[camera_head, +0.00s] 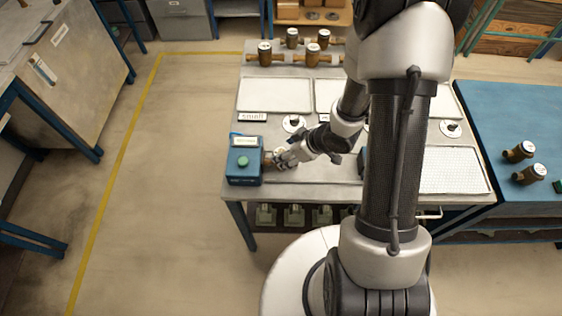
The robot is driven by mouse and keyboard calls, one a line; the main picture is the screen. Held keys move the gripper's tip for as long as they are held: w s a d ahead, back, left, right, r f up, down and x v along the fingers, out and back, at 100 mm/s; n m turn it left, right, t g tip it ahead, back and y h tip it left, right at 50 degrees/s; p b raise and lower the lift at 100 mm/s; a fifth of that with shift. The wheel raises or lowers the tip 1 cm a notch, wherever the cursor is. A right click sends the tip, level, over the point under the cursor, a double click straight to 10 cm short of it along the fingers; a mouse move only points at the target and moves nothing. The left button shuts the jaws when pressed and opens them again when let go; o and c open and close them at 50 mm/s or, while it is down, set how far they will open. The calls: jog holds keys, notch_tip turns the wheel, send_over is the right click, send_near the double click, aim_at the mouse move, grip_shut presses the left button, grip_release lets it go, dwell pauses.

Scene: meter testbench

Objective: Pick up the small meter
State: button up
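My gripper (281,160) is low over the bench, just right of a blue box (244,162) with a green button. A small brownish piece (269,160) shows between the gripper and the box; it may be part of a meter, but it is mostly hidden. I cannot tell if the fingers are open or shut on it. Several brown-brass meters with white dials stand at the back of the bench, among them a left one (265,56) and a front right one (313,56). A sign reading "small" (252,117) lies in front of the left white tray (275,95).
My arm covers the middle right of the bench. A blue table (515,115) at the right holds two more brass meters (519,152). A white grid mat (455,170) lies on the bench's right side. Round white discs (293,123) sit on the bench. Floor at left is clear.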

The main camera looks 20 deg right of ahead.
jog(key=b+x, duration=0.1)
jog(key=x, duration=0.4)
jog(key=shift+w+b, duration=0.1)
jog(key=shift+b, duration=0.25)
jog(key=shift+r, duration=0.1)
jog(key=c, duration=1.2)
jog(key=shift+d, duration=0.1)
